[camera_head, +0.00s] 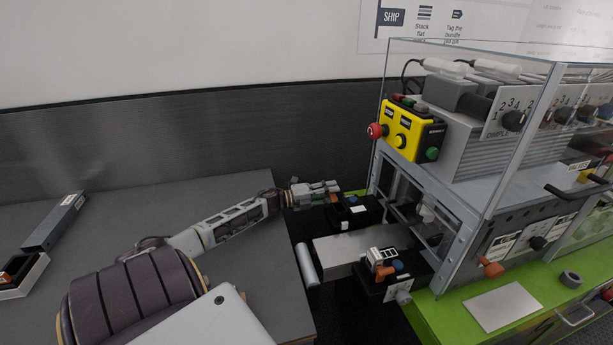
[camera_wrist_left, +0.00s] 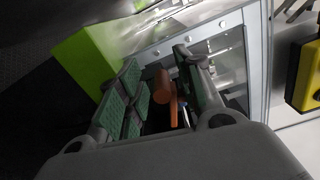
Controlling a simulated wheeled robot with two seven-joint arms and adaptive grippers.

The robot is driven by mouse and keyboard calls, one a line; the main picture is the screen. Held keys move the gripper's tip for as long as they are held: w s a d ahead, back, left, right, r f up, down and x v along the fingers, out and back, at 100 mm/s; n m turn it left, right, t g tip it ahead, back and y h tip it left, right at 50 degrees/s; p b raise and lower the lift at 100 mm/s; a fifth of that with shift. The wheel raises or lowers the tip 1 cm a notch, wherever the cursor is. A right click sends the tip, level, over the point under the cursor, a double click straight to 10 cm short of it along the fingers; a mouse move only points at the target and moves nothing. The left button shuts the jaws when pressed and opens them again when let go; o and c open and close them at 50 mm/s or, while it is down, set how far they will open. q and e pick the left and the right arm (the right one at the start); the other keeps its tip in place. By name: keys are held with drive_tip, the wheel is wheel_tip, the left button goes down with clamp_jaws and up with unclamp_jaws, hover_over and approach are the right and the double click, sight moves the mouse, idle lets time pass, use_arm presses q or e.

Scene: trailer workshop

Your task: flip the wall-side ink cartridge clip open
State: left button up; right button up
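The wall-side ink cartridge (camera_head: 352,211) is a dark block with a blue knob and a white label, beside the printer frame, below and right of my left gripper (camera_head: 335,192). Its orange clip (camera_wrist_left: 163,86) shows in the left wrist view, lying between the green-padded fingers of my left gripper (camera_wrist_left: 158,75). The fingers stand apart with the clip in the gap; I cannot tell whether either pad touches it. In the head view the gripper largely hides this clip. My right gripper is not in view.
The near-side cartridge (camera_head: 398,284), with its own orange clip, sits closer to me. A metal plate (camera_head: 338,248) lies between the cartridges. The glazed machine with a yellow control box (camera_head: 412,128) stands right. The grey table (camera_head: 130,225) is mostly clear.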

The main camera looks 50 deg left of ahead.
use_arm(q)
drive_tip(key=v, duration=1.1)
drive_tip(key=shift+s+a+f, duration=0.15)
drive_tip(key=shift+s+a, duration=0.1)
idle(0.4)
idle(0.7)
